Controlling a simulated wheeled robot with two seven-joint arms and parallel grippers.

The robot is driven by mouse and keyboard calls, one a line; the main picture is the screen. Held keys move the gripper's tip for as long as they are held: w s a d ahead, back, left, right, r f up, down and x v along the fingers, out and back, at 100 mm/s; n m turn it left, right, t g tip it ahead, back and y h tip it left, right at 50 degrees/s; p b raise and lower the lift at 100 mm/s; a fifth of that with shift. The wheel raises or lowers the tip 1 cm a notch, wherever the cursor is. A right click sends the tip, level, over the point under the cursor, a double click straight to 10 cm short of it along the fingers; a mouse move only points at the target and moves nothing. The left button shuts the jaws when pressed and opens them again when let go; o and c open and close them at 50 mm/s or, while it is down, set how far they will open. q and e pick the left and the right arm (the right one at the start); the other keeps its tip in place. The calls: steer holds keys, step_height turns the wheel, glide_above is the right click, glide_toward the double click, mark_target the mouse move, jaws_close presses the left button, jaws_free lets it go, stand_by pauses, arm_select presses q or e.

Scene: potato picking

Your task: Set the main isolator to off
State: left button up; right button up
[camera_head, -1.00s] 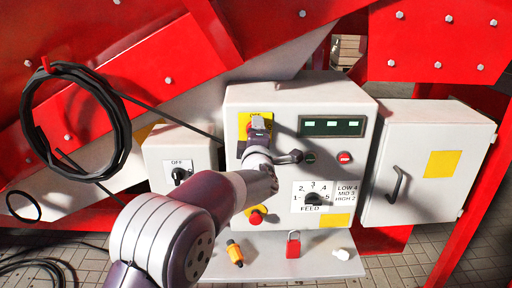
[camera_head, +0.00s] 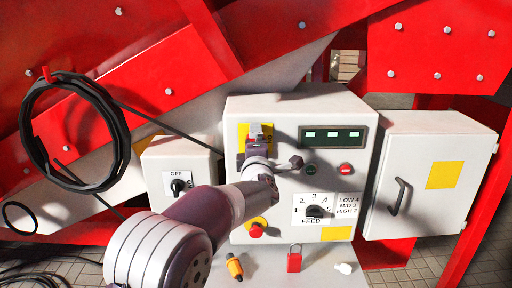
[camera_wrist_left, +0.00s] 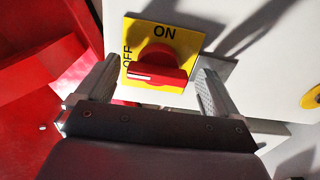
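The main isolator is a red rotary knob (camera_wrist_left: 155,68) on a yellow plate (camera_wrist_left: 180,41), marked ON at the top and OFF at the left in the left wrist view. Its handle bar lies about level, with a white mark on its left half, on the OFF side. In the head view the plate (camera_head: 242,131) is at the cabinet's upper left, and my gripper hides most of the knob. My left gripper (camera_wrist_left: 158,88) is open, a finger on either side of the knob, with gaps visible. It also shows over the plate in the head view (camera_head: 260,133). My right gripper is not in view.
The grey cabinet (camera_head: 285,105) also carries a display (camera_head: 331,137), green and red buttons, a feed dial (camera_head: 316,211) and a red stop button (camera_head: 256,229). A smaller OFF switch box (camera_head: 180,165) stands left. A red padlock (camera_head: 294,260) lies on the shelf below.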

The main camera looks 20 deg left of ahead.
arm_select(q)
steer(key=shift+s, duration=0.1)
steer(key=v, duration=1.2)
steer(key=shift+s, duration=0.25)
steer(key=shift+d, duration=0.1)
